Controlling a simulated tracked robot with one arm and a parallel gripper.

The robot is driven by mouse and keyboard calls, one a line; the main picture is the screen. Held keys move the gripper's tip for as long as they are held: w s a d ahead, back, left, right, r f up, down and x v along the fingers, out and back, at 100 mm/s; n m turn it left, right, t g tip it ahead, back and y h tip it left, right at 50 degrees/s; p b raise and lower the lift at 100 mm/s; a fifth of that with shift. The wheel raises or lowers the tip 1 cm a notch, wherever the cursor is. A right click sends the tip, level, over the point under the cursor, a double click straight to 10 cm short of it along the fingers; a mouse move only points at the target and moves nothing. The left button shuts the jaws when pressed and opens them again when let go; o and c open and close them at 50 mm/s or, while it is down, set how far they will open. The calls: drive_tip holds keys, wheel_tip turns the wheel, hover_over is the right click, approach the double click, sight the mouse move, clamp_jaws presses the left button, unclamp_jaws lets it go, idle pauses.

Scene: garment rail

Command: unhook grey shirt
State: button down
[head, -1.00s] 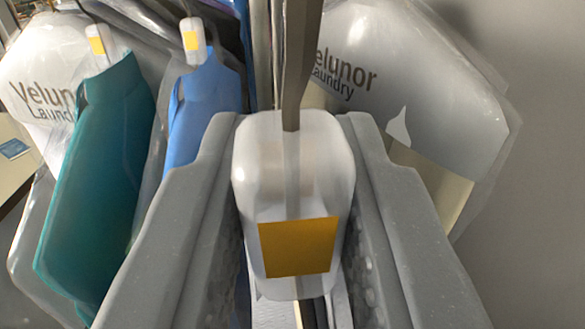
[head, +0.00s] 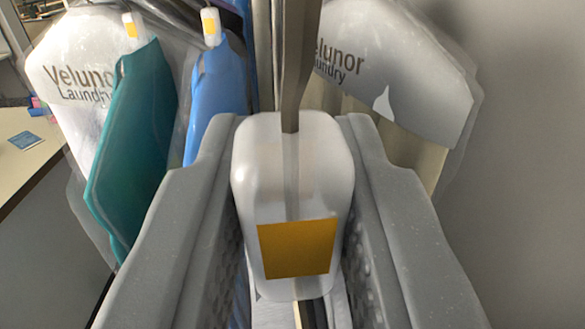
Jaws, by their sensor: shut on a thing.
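My gripper (head: 292,200) is shut on a white hanger tag block (head: 292,150) with an orange-yellow square on its front. A flat metal hanger stem rises out of the top of the block. The grey shirt is mostly hidden; only a narrow strip of light grey cloth (head: 272,312) shows below the block, between the jaws. I cannot see the hook's upper end or the rail.
A teal garment (head: 130,140) and a blue garment (head: 216,100) hang to the left, each with a white and yellow tag. Bagged garments printed "Velunor Laundry" hang at far left (head: 65,65) and right (head: 420,80). A table (head: 35,165) stands at left; a grey wall is at right.

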drive_tip(key=shift+s+b, duration=0.8)
drive_tip(key=shift+s, duration=5.4)
